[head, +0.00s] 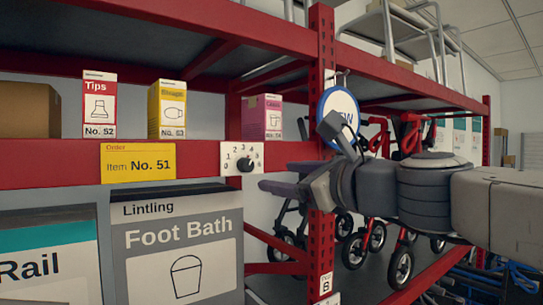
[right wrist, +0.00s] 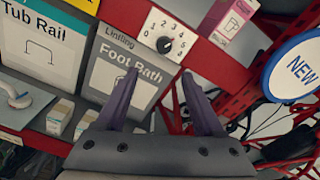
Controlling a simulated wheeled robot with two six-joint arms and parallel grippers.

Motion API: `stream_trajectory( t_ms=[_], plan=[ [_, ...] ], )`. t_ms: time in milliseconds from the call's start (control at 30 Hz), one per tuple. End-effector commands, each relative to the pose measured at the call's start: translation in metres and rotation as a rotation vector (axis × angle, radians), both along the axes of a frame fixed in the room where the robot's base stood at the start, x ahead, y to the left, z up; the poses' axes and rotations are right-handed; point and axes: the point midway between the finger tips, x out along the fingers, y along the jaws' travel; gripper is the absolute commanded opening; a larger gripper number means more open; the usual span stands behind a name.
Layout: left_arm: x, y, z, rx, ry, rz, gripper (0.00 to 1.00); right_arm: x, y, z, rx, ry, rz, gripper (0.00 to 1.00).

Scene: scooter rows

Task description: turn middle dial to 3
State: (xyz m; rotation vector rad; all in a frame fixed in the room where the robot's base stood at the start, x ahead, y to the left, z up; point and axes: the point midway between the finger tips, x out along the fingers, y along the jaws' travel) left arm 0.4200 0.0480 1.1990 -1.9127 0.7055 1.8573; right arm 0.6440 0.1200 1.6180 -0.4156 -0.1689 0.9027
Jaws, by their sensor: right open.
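A dial with a black knob on a white numbered plate (head: 243,158) is fixed to the red shelf beam. It also shows in the right wrist view (right wrist: 165,43), near the top, beyond the fingertips. I cannot tell for sure which number the knob points at. It is the only dial in view. My right gripper (head: 276,177) is just right of the dial in the head view, its purple fingers apart and empty. In the right wrist view the fingers (right wrist: 160,73) point up toward the dial without visibly touching it. My left gripper is not in view.
A yellow order label (head: 138,162) reading Item No. 51 is on the beam. Boxes, including a pink one (head: 262,117), stand above it. A Foot Bath box (head: 180,255) is below. A red upright (head: 321,262) and a round blue-rimmed sign (head: 338,108) are close to my right arm.

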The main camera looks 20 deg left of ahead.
Motion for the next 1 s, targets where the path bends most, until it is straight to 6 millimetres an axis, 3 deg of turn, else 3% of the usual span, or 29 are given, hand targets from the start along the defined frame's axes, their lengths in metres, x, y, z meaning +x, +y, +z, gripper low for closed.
stream_trajectory(
  t_ms=[100, 600, 1000],
  plan=[
    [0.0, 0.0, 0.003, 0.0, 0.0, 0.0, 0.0, 0.004, 0.005, 0.015, 0.062, 0.029, -0.003, 0.69],
    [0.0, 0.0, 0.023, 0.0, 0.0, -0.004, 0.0, 0.055, 0.07, 0.014, 0.06, 0.03, -0.003, 0.69],
    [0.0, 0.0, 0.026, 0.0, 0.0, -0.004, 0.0, 0.064, 0.082, 0.013, 0.06, 0.027, -0.004, 0.69]
  ],
)
